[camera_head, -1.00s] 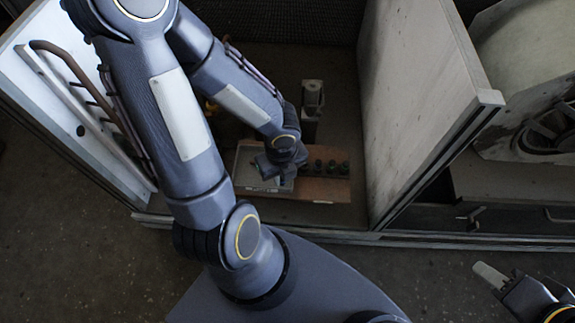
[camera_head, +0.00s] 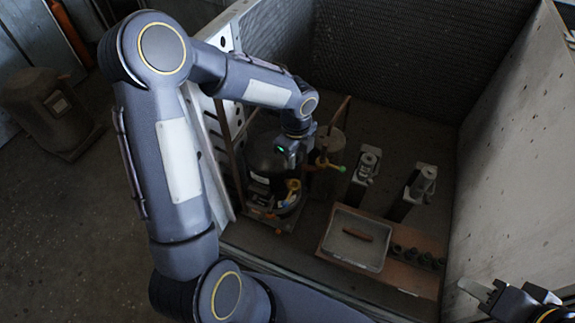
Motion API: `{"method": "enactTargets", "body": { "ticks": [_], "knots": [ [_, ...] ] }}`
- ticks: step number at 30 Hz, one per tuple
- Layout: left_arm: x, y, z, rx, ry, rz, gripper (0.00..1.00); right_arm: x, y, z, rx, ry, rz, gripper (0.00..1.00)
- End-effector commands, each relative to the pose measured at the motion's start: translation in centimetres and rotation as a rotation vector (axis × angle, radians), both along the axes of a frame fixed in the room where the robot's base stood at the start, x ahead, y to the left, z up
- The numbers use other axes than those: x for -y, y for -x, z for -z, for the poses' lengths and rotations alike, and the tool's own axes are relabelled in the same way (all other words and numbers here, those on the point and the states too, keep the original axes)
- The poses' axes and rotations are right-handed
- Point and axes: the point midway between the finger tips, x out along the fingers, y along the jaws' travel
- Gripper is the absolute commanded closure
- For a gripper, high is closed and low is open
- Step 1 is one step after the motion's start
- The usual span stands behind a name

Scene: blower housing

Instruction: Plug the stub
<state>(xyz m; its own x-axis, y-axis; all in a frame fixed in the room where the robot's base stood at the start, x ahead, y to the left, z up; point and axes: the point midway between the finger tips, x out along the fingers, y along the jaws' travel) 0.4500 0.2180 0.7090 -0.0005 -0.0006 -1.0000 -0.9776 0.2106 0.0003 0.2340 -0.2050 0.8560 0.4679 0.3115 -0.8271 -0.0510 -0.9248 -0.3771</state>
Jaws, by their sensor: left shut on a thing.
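My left gripper (camera_head: 308,158) reaches over the low wall into the bay, beside a dark rounded machine (camera_head: 262,165). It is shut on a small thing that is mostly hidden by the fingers. A thin yellow part with a green tip (camera_head: 338,167) sticks out to the right of the gripper; whether it is held or fixed to the machine I cannot tell. A row of several dark plugs (camera_head: 411,254) stands on a brown board (camera_head: 405,275). The stub is not clearly visible. My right gripper (camera_head: 480,291) is at the lower right edge, its jaws unclear.
A grey tray (camera_head: 352,262) with a reddish-brown piece in it lies left of the plugs. Two metal fixtures (camera_head: 366,170) (camera_head: 420,184) stand behind. A pale panel (camera_head: 530,150) closes the right side. Yellow fittings (camera_head: 291,190) are on the machine's front.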

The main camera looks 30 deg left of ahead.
Motion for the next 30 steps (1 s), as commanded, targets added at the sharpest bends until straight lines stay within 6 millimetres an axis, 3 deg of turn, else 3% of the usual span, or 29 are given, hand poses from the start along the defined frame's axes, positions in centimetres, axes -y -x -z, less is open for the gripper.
{"method": "enactTargets", "body": {
  "ticks": [8,30],
  "knots": [
    [0.0,-0.1,1.1,0.0,0.001,-0.001,1.0,0.0,0.0,1.0,0.0,0.0,0.0,0.64],
    [0.1,0.0,6.9,0.0,0.001,0.0,1.0,0.0,0.0,6.3,0.0,0.0,0.0,0.64]
  ]
}}
